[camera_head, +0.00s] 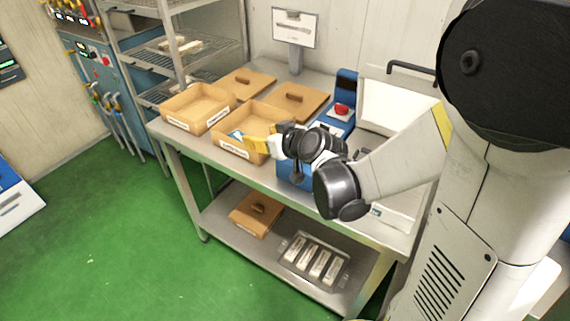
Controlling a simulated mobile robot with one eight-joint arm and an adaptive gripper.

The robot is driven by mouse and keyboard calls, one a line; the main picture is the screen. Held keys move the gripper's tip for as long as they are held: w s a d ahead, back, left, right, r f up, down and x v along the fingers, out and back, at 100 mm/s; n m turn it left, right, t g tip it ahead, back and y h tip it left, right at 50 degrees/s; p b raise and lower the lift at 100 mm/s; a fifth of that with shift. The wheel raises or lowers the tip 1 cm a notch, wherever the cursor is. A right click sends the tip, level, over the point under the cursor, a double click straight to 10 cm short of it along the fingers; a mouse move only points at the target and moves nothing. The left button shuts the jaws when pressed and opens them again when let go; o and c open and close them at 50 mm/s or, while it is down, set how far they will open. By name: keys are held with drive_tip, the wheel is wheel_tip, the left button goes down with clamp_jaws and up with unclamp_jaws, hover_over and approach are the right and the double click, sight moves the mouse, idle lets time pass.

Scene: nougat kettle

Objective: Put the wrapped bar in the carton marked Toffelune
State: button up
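Two open cardboard cartons stand side by side on the steel table: a left one (168,113) and a right one (219,139). Each has a white front label, too small to read, so I cannot tell which is Toffelune. My gripper (258,145) reaches in from the right, with a yellow part over the right carton's front right side. A small blue and white piece (236,134), possibly the wrapped bar, shows at the carton's inside, just left of the yellow part. I cannot tell whether my gripper touches it or how far its fingers are apart.
Two brown lids with handles lie behind the cartons, one left (249,80) and one right (312,99). A blue device with a red button (341,110) stands right of them. A sign (296,28) rises behind.

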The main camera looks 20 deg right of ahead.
drive_tip(key=s+r+m+g+h, duration=0.2)
drive_tip(key=s+g, duration=0.3)
drive_tip(key=s, duration=1.9)
drive_tip(key=shift+d+r+m+h, duration=0.3)
drive_tip(key=shift+d+r+h, duration=0.15)
drive_tip(key=shift+h, duration=0.25)
drive_tip(key=shift+s, duration=0.1)
